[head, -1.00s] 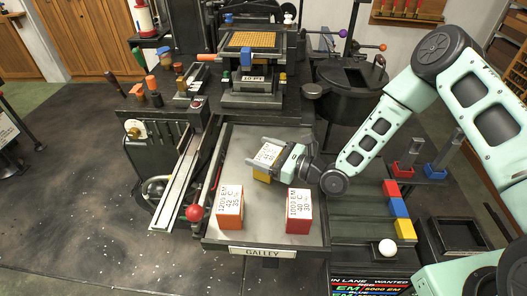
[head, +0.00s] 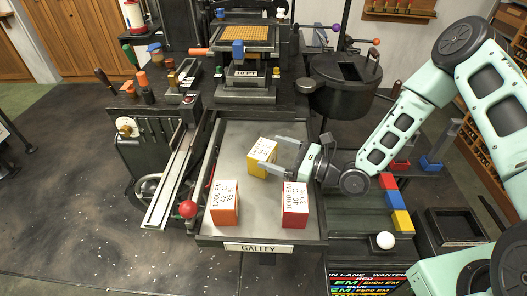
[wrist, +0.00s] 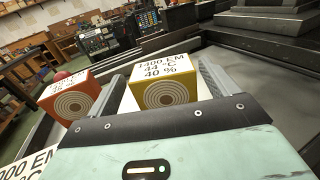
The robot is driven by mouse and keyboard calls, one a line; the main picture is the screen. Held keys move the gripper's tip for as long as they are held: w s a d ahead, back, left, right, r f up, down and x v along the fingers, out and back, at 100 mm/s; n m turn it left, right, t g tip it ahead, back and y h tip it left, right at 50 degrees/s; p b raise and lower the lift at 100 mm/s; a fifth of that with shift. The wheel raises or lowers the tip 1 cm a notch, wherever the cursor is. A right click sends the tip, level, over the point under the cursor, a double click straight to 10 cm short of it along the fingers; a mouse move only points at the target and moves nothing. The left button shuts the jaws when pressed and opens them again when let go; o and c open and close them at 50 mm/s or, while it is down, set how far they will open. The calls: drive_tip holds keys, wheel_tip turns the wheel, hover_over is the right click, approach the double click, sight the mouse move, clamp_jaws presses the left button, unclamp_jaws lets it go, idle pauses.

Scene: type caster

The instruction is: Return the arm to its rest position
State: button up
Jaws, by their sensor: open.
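My gripper (head: 287,157) is open over the right part of the grey galley tray (head: 240,133). The yellow block (head: 262,151) with a white labelled top sits in the tray, just left of the fingertips. In the wrist view the yellow block (wrist: 163,92) shows ahead, between the open fingers, and appears clear of them. My arm reaches in from the right side of the head view.
An orange block (head: 225,204) and a red block (head: 295,205) stand in the tray's front half. Red, blue and yellow blocks (head: 395,200) line a rack at right, near a white ball (head: 385,240). A dark round pot (head: 345,80) stands behind my arm.

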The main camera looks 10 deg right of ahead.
drive_tip(key=shift+v, duration=0.95)
